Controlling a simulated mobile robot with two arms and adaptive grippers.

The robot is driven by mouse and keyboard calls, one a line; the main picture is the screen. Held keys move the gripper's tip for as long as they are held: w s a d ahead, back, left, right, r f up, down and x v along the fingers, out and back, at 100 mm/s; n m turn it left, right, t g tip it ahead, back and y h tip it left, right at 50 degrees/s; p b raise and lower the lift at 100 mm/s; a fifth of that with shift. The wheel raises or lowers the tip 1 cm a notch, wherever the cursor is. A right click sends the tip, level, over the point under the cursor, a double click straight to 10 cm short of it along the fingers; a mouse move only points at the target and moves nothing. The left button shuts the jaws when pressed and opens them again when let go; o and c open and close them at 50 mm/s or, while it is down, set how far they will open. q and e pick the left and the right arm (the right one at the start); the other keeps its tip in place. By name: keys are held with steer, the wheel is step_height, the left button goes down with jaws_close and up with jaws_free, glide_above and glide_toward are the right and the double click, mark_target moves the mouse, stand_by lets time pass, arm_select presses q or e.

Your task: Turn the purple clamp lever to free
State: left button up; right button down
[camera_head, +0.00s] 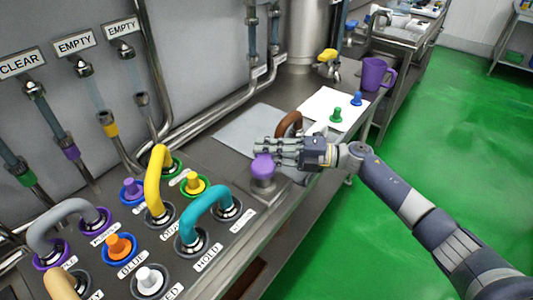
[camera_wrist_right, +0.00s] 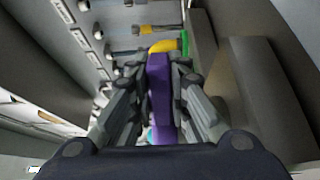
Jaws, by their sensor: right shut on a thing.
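The purple clamp lever (camera_head: 262,167) stands at the right end of the steel panel in the head view, on a grey base. My right gripper (camera_head: 275,148) reaches it from the right, with its fingers at the lever's top. In the wrist view the lever (camera_wrist_right: 159,88) is a long purple bar between the two fingers of my right gripper (camera_wrist_right: 160,75), which is shut on it. The fingers hide part of the lever in the head view. I cannot read a lever marking for free. My left gripper is not in view.
Hose loops in yellow (camera_head: 156,180), teal (camera_head: 205,205) and grey (camera_head: 62,215) arch over the panel left of the lever. A brown loop (camera_head: 289,123) stands just behind my gripper. A white sheet (camera_head: 322,101) with green and blue plugs and a purple mug (camera_head: 373,75) are further back.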

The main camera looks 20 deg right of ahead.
steer(key=c, duration=1.5)
jaws_free()
steer(key=v, duration=1.2)
